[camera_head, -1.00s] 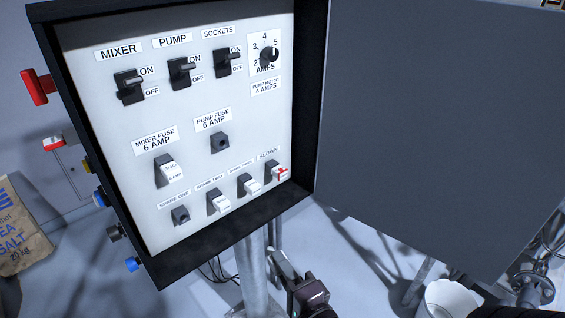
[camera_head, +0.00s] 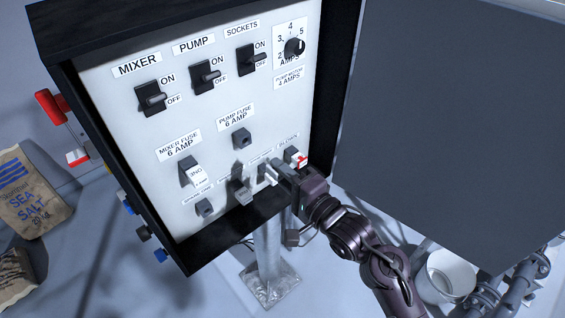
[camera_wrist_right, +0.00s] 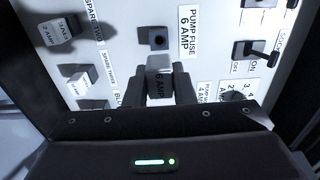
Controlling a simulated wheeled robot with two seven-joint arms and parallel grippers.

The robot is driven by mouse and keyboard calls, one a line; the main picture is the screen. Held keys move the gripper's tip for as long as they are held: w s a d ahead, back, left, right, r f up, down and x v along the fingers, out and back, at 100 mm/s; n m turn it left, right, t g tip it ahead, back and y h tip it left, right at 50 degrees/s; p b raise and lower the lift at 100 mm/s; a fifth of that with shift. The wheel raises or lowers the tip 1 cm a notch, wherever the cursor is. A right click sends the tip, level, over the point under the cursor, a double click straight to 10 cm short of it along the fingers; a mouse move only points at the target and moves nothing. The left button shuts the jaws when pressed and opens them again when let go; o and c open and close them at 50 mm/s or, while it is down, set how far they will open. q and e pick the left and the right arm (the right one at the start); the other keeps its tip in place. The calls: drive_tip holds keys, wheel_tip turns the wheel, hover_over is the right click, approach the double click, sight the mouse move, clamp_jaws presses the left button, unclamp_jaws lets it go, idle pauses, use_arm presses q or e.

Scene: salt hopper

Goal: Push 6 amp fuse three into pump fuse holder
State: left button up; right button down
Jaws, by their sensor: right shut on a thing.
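The pump fuse holder (camera_head: 241,139) is a dark block with an open hole, below the PUMP FUSE 6 AMP label. It also shows in the right wrist view (camera_wrist_right: 157,39) and looks empty. My right gripper (camera_head: 278,171) is in front of the panel's lower right, below and right of the holder. My left gripper is out of view.
The mixer fuse (camera_head: 195,175) sits in its holder. Spare one (camera_head: 204,207) looks empty. A red-marked blown fuse (camera_head: 299,160) is close to my right gripper. Switches (camera_head: 208,77) line the panel top. The open dark door (camera_head: 450,130) stands to the right.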

drive_tip(key=shift+w+a, duration=0.1)
drive_tip(key=shift+w, duration=0.05)
drive_tip(key=shift+r+p, duration=0.1)
drive_tip(key=shift+p, duration=0.55)
drive_tip(key=shift+w+a, duration=0.15)
drive_tip(key=shift+w, duration=0.15)
drive_tip(key=x, duration=0.2)
drive_tip(key=shift+w+a, duration=0.2)
drive_tip(key=shift+w, duration=0.05)
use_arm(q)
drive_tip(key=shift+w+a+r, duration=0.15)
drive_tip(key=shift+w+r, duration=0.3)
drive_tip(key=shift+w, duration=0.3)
use_arm(e)
drive_tip(key=shift+x, duration=1.2)
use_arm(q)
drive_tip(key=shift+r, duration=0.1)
